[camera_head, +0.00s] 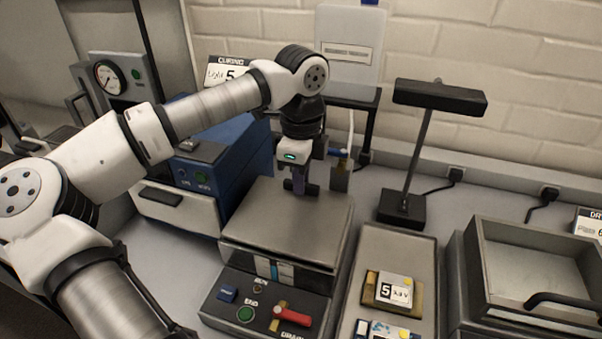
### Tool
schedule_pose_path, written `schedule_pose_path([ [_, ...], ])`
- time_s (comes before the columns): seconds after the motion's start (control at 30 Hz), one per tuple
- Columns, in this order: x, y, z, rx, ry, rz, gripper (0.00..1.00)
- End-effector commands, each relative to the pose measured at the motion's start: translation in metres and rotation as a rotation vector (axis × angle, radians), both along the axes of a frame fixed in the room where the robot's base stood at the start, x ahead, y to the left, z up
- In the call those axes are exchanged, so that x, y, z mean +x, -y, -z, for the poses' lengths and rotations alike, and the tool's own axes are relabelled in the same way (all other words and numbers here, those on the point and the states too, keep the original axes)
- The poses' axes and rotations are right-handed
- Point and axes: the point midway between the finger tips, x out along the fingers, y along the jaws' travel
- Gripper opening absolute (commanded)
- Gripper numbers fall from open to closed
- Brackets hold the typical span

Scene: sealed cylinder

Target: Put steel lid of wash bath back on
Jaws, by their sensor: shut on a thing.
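The steel lid (260,222) is a flat grey square plate with a dark handle on top. It lies level over the wash bath (310,280) and covers its opening. Whether its edge rests fully on the rim cannot be told from this angle. My gripper (300,188) points down and is shut on the lid's handle, near the back half of the lid. The fingers hide most of the handle. The bath's front has a blue and white strip and a panel with a green END button (246,314) and a red lever (292,316).
A blue machine (225,160) stands close on the left. A tray (432,250) with labelled blocks is close on the right, with a black lamp stand (402,210) behind it. An open steel basin (530,260) is at far right. A small tap (340,170) stands behind the bath.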

Motion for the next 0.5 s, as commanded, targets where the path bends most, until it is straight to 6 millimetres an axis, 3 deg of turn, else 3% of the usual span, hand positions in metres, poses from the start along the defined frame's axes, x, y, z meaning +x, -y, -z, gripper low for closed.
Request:
schedule_pose_path([
  [0.4,0.0001,-0.0002,0.0061,0.001,0.001,-0.001,0.00],
  [0.43,0.0001,-0.0002,0.0059,0.001,0.001,-0.001,0.14],
  [0.5,0.0001,-0.0002,0.0047,0.001,0.000,-0.001,0.24],
])
